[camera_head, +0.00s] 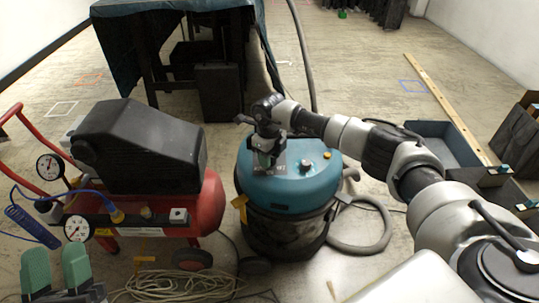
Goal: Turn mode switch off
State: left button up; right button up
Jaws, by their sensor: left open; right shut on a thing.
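A teal and black shop vacuum (308,190) stands on the floor in the middle, with a small dark panel on its lid. My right gripper (267,160) points down onto the left part of this panel, shut on a small part there that its fingers hide; it appears to be the mode switch. The switch's position cannot be seen. A light knob (306,164) and a small orange knob (327,155) stand to the right of the gripper on the lid. My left gripper (56,272), with green fingers, is open and empty at the bottom left, away from the vacuum.
A red air compressor (207,205) with a black cover (140,148) and gauges stands close left of the vacuum. A grey hose (375,246) curls at its right. A coiled cable (175,286) lies in front. A draped table (180,8) stands behind.

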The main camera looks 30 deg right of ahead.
dwell(0.4)
jog(key=o, duration=0.9)
jog(key=shift+o, duration=0.2)
jog(key=shift+r, duration=0.15)
jog(key=shift+r+p, duration=0.3)
jog(key=shift+r, duration=0.35)
notch_tip(320, 180, up, 8)
jog(key=shift+r+p, duration=0.1)
jog(key=shift+p, duration=1.1)
pick_arm(q)
notch_tip(320, 180, down, 9)
jog(key=w+a+g+y, duration=0.1)
jog(key=w+g+y, duration=0.1)
jog(key=g, duration=0.6)
jog(key=shift+w+g+y, duration=0.25)
jog(key=shift+g+y, duration=0.05)
jog(key=shift+y, duration=0.2)
pick_arm(e)
jog(key=shift+r, duration=0.55)
pick_arm(q)
jog(key=shift+r, duration=0.1)
